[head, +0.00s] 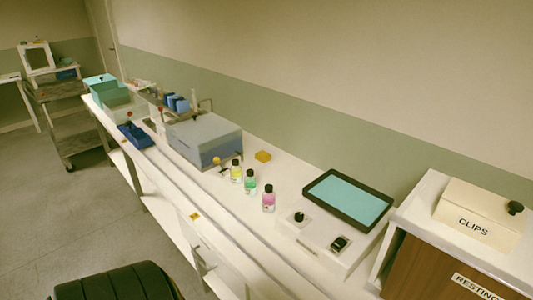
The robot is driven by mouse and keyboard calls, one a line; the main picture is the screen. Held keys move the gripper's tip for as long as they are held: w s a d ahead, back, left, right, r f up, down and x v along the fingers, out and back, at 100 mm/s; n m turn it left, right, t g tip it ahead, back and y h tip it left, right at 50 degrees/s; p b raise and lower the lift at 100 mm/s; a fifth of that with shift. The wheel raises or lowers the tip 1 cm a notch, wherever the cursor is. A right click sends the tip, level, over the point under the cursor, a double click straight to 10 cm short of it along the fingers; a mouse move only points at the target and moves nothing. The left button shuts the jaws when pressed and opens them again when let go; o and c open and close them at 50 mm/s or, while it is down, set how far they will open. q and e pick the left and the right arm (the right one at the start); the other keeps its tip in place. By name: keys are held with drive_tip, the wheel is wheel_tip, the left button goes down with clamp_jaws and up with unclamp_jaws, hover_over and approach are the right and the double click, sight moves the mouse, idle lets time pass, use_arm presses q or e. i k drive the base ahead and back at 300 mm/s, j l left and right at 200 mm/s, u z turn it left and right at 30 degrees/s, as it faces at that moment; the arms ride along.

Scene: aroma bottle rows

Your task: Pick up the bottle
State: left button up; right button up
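Three small bottles with dark caps stand upright in a slanting row on the white bench (225,208) in the head view. The yellow bottle (236,174) is at the back left, close to a grey and blue box-shaped device. The green bottle (250,184) is in the middle. The pink bottle (268,201) is nearest and furthest right. The bottles stand apart from one another. Neither of my grippers shows in this view.
The grey-blue device (205,138) stands left of the bottles, and a teal-screened device (348,199) right of them. A yellow block (263,156) lies behind. A box marked CLIPS (480,213) sits on a cabinet at right. A dark ribbed shape (118,284) fills the bottom left.

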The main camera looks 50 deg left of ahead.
sight(235, 169)
drive_tip(key=u, duration=1.85)
drive_tip(key=i+j, duration=0.2)
drive_tip(key=i+j+z, duration=0.45)
drive_tip(key=i+j, duration=0.15)
drive_tip(key=i+j+z, duration=0.25)
drive_tip(key=j, duration=0.3)
